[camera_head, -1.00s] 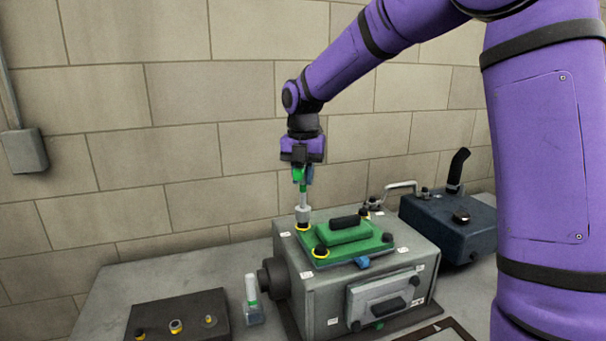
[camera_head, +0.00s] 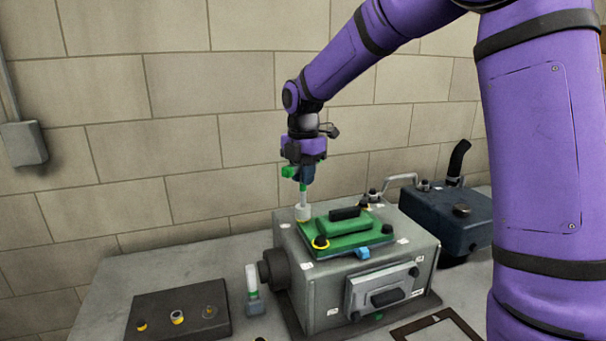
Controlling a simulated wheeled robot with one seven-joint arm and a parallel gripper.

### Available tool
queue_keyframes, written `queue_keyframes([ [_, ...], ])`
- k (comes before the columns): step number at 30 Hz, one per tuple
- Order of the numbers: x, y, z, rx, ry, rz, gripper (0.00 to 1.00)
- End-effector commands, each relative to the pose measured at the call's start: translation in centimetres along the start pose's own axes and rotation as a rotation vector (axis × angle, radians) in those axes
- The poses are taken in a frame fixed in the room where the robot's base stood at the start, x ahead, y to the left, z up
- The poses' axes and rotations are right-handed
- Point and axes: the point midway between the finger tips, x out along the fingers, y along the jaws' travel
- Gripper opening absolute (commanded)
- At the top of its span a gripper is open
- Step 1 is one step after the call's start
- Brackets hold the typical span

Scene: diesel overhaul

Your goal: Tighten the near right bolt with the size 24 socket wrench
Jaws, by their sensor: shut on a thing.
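My gripper (camera_head: 302,174) is shut on a socket wrench (camera_head: 303,198) with a green grip and pale shaft, held upright. Its pale socket (camera_head: 302,213) is down over the far left corner of the green cover (camera_head: 345,234), hiding the bolt there. The near right bolt (camera_head: 387,229) shows as a dark head at the cover's right corner, apart from the wrench. A near left bolt (camera_head: 320,243) has a yellow ring, and a far right bolt (camera_head: 363,204) is partly hidden. The wrench's size marking is too small to read.
The cover sits on a grey engine block (camera_head: 320,283). A second upright tool (camera_head: 252,282) stands left of it, near a dark tray (camera_head: 165,305) with several small parts. A dark blue tank (camera_head: 450,225) stands at right. The bench's left rear is clear.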

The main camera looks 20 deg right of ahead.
Motion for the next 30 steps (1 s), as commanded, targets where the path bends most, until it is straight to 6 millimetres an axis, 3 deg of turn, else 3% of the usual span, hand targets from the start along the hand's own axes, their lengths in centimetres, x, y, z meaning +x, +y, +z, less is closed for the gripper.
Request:
queue_keyframes([
  [30,0.09,0.00,-0.04,1.225,0.000,0.001,0.00],
])
